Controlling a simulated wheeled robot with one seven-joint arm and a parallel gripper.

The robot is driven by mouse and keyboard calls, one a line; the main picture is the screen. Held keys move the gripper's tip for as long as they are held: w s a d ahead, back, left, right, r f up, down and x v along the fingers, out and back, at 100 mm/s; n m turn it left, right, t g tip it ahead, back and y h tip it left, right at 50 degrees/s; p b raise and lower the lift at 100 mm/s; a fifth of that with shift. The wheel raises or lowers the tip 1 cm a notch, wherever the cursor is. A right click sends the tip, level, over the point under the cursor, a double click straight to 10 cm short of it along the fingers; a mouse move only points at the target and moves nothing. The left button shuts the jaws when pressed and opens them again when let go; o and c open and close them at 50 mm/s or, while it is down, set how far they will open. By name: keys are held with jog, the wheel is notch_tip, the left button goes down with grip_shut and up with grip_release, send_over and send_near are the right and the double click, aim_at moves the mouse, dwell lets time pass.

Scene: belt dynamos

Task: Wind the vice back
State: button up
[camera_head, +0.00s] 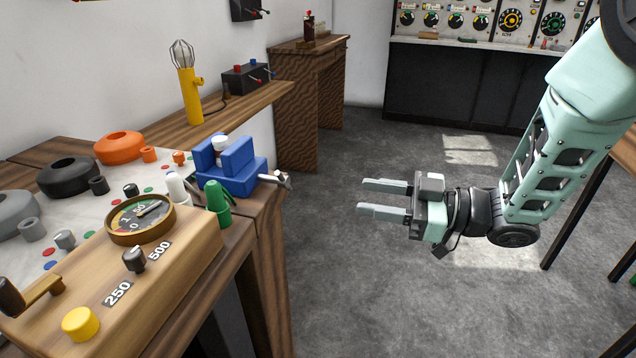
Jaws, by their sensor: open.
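The blue vice (228,172) stands on the wooden bench at its right end. A small white and grey piece sits upright between its two jaws. The vice's metal handle (277,179) sticks out to the right, past the bench edge. My gripper (372,198) is open and empty, with its two fingers pointing left. In the picture it is to the right of the vice handle and apart from it, over the floor.
A wooden meter box (190,262) with a round gauge (140,219) stands in front of the vice. A green peg-like piece (217,203) is close to the vice. A yellow lamp (188,95) stands on a shelf behind. Open grey floor lies around my gripper.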

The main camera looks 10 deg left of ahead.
aim_at(288, 182)
jog(key=a+m+p, duration=0.1)
jog(key=a, duration=0.4)
jog(key=a+m+p, duration=0.1)
jog(key=a+p, duration=0.1)
jog(key=a, duration=0.3)
jog(key=w+a+m+p, duration=0.1)
jog(key=a, duration=0.5)
jog(key=shift+r, duration=0.2)
